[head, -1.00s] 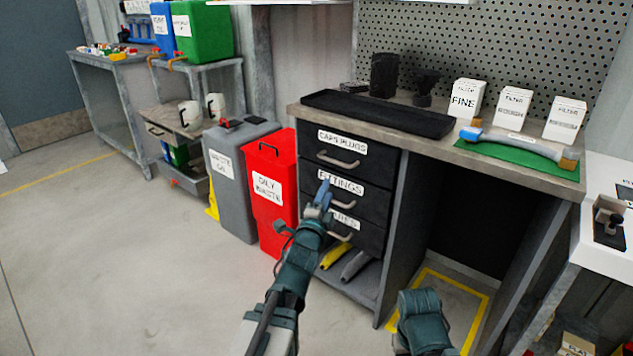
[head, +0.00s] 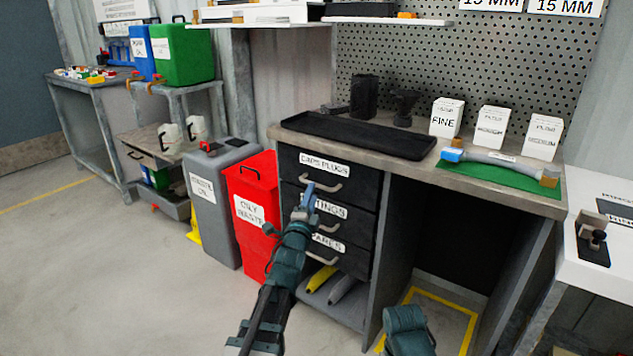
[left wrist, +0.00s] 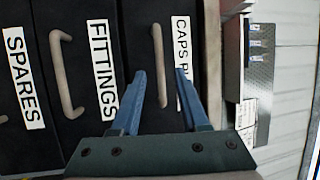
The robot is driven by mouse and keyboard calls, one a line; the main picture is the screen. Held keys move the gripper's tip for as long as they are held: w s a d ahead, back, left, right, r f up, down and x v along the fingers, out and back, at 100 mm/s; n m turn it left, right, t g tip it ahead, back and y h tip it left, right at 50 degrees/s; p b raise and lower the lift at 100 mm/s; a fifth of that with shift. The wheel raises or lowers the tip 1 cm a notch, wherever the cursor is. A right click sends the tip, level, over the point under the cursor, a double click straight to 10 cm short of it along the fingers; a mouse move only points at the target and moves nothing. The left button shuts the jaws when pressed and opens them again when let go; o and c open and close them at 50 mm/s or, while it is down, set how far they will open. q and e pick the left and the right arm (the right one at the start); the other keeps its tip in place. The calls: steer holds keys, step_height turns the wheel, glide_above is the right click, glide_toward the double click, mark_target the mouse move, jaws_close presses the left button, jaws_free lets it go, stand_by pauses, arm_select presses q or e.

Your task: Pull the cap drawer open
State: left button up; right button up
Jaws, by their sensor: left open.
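The cap drawer (head: 290,165), labelled CAPS PLUGS, is the top one of three dark drawers under the bench, and its front looks flush and shut. Its bar handle (head: 323,186) also shows in the left wrist view (left wrist: 159,60), lying between my left gripper's fingers in the picture. My left gripper (head: 308,190) is open in front of the drawer, close to the left part of the handle. Its two blue fingers (left wrist: 161,76) straddle the handle's line; I cannot tell whether they touch it. My right gripper's fingers are not seen; only a teal part of my right arm shows at the bottom.
The fittings drawer (head: 357,222) and spares drawer (head: 358,259) are below, with handles of their own. A red oily waste bin (head: 262,173) stands close on the left. A black tray (head: 370,138) lies on the bench above. Open floor lies in front, to the left.

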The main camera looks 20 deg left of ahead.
arm_select(q)
steer(key=w, duration=0.3)
steer(key=w+r, duration=0.1)
steer(key=w, duration=0.1)
steer(key=shift+w+a+p, duration=0.1)
steer(key=shift+w+p, duration=0.1)
steer(key=shift+p, duration=0.1)
jaws_close()
steer(key=shift+s, duration=0.1)
stand_by(0.9)
